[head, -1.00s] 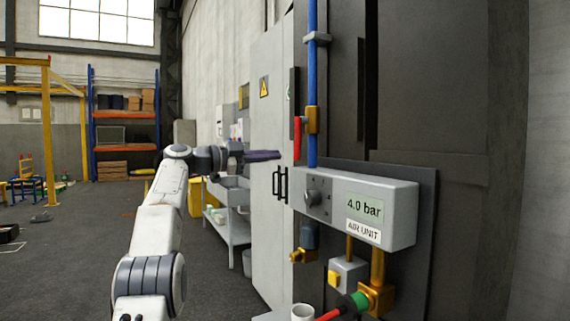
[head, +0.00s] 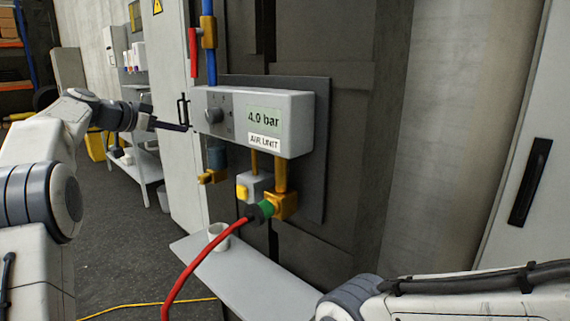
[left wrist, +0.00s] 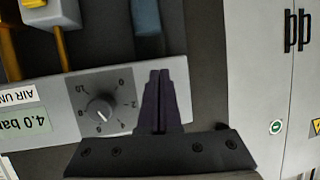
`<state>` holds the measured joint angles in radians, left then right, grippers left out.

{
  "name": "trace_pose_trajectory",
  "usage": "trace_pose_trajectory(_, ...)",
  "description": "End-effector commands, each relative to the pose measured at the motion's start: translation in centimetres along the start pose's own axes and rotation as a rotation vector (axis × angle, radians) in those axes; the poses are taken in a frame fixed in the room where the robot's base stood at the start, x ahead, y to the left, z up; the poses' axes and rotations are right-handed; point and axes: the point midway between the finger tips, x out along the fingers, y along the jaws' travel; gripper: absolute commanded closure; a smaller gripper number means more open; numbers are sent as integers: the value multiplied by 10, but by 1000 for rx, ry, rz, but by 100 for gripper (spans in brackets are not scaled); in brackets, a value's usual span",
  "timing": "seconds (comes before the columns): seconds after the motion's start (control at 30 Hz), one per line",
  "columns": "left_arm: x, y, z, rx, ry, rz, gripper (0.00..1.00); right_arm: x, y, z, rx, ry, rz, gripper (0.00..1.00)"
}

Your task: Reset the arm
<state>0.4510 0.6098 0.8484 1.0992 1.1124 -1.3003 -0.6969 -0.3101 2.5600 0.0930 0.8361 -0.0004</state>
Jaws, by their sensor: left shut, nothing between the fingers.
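My left gripper (head: 188,128) comes in from the left and points right, with its tip by the left end of the grey air unit (head: 298,125). Its two dark fingers are shut together and empty; they also show in the left wrist view (left wrist: 160,85), in front of the unit's face and beside the dial (left wrist: 99,109). The dial shows in the head view too (head: 214,115). The display (head: 263,119) reads 4.0 bar. My right arm enters at the lower right; its gripper is out of view.
A red lever (head: 193,52) hangs beside the blue pipe (head: 209,60). A red hose (head: 190,270) joins the green fitting (head: 266,208) below the unit. A cabinet door handle (head: 183,110) is close behind the left gripper.

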Motion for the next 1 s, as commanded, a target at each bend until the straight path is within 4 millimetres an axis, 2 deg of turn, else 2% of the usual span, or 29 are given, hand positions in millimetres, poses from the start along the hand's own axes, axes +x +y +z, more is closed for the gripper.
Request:
trace_pose_trajectory(0.1,19,21,41,-145,-132,-20,100,0,0,0,0,0,0,45)
trace_pose_trajectory(0.2,28,42,78,-248,-242,-48,100,0,0,0,0,0,0,45)
trace_pose_trajectory(0.33,33,72,127,-359,-380,-94,100,0,0,0,0,0,0,45)
trace_pose_trajectory(0.47,28,108,176,-440,-510,-145,100,0,0,0,0,0,0,45)
trace_pose_trajectory(0.67,6,166,248,-512,-688,-229,100,0,0,0,0,0,0,45)
trace_pose_trajectory(0.8,-18,207,295,-529,-790,-283,100,0,0,0,0,0,0,45)
trace_pose_trajectory(1.0,-58,260,351,-519,-895,-339,100,0,0,0,0,0,0,45)
